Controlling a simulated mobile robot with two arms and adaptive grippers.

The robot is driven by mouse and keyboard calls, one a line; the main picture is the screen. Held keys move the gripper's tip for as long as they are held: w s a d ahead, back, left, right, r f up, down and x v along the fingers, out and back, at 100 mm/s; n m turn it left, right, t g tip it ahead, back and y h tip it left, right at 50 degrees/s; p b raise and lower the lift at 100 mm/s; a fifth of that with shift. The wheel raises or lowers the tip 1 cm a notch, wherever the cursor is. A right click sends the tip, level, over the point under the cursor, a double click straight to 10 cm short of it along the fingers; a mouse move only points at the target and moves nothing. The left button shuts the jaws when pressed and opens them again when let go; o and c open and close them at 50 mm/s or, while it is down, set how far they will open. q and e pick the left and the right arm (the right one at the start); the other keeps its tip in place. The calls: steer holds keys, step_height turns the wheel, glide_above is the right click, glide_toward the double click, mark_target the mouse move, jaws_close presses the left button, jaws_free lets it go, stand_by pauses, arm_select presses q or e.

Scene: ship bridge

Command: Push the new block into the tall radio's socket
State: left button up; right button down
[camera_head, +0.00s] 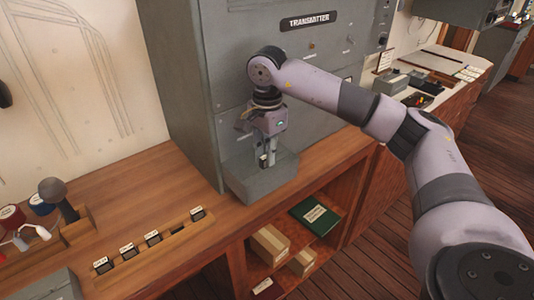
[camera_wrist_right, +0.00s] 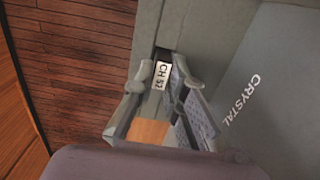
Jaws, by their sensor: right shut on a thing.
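The tall grey radio marked TRANSMITTER (camera_head: 222,100) stands on the wooden counter. A grey ledge (camera_head: 255,187) juts out at its lower front. My right gripper (camera_head: 267,157) points down over this ledge, close to the radio's front. It is shut on a small dark block with a white label (camera_wrist_right: 163,76), which seems to read CH 52. In the right wrist view the block sits between the fingertips (camera_wrist_right: 162,80), by a dark gap in the grey ledge. The grey panel marked CRYSTAL (camera_wrist_right: 275,80) lies beside it. I cannot tell whether the block is in the socket. My left gripper is out of view.
A wooden rack (camera_head: 140,262) on the counter at the left holds several labelled blocks. A dark microphone (camera_head: 57,196) stands further left. Below the counter, an open shelf holds boxes (camera_head: 269,245) and a green book (camera_head: 315,215). Small items lie on the counter at the right.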

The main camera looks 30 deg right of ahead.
steer(key=c, duration=1.5)
jaws_free()
steer(key=shift+c, duration=0.2)
step_height(320, 180, up, 12)
